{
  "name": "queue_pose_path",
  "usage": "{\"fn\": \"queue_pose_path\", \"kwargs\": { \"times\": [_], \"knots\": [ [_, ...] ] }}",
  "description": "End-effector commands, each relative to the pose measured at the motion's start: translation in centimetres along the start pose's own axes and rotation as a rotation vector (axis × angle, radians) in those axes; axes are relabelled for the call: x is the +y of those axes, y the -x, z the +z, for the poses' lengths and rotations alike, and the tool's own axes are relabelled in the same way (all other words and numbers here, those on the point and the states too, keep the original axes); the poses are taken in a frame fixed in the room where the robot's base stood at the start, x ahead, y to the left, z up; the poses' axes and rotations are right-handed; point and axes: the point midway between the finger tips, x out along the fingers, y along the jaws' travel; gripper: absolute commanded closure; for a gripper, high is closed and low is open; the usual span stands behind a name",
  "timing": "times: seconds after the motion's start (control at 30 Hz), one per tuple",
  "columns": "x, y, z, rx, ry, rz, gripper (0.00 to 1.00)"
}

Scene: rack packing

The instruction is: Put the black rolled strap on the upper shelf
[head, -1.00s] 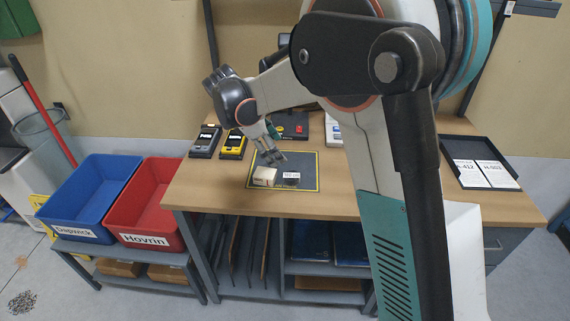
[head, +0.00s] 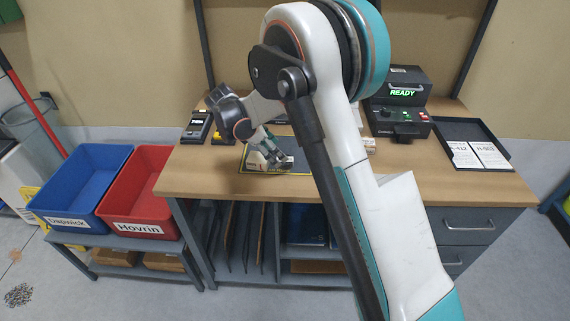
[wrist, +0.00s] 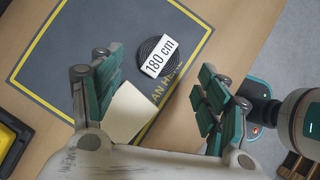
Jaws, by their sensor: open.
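The black rolled strap (wrist: 158,54) lies flat on the dark mat in the wrist view, with a white "180 cm" label across it. My gripper (wrist: 163,80) is open and empty, its green-padded fingers spread to either side of the near part of the view. The strap is beyond the fingertips and I see no contact. In the head view my gripper (head: 272,157) is low over the mat, and the strap is hard to make out there. Below the bench, an open compartment (head: 306,253) has shelf levels; I cannot tell whether one is the upper shelf.
A cream block (wrist: 126,112) lies close to the left finger. The mat (wrist: 60,68) has a yellow border. Red (head: 143,228) and blue (head: 72,216) bins stand left of the bench. A black "READY" device (head: 402,112) and a document tray (head: 452,133) stand right.

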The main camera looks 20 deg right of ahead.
Motion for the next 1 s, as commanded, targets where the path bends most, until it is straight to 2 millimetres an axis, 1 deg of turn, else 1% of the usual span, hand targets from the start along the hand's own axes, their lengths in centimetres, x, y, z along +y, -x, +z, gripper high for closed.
{"fn": "queue_pose_path", "kwargs": {
  "times": [0.17, 0.4, 0.5, 0.67, 0.7, 0.87, 0.9, 0.97, 1.0],
  "knots": [
    [0.1, -1.3, 0.1, 0.0, -0.002, -0.001, 0.31],
    [0.1, -4.8, 0.2, 0.0, -0.002, -0.001, 0.31],
    [0.1, -5.3, 0.2, 0.0, -0.001, 0.0, 0.31],
    [0.1, -5.2, 0.3, 0.0, -0.001, 0.0, 0.31],
    [0.1, -5.2, 0.3, 0.0, -0.001, 0.0, 0.33],
    [0.1, -5.2, 0.3, 0.0, -0.001, 0.0, 0.7],
    [0.1, -5.2, 0.3, 0.0, -0.001, 0.0, 0.79],
    [0.1, -5.2, 0.3, 0.0, -0.001, 0.0, 0.79],
    [0.1, -5.2, 0.3, 0.0, -0.001, 0.0, 0.83]
  ]
}}
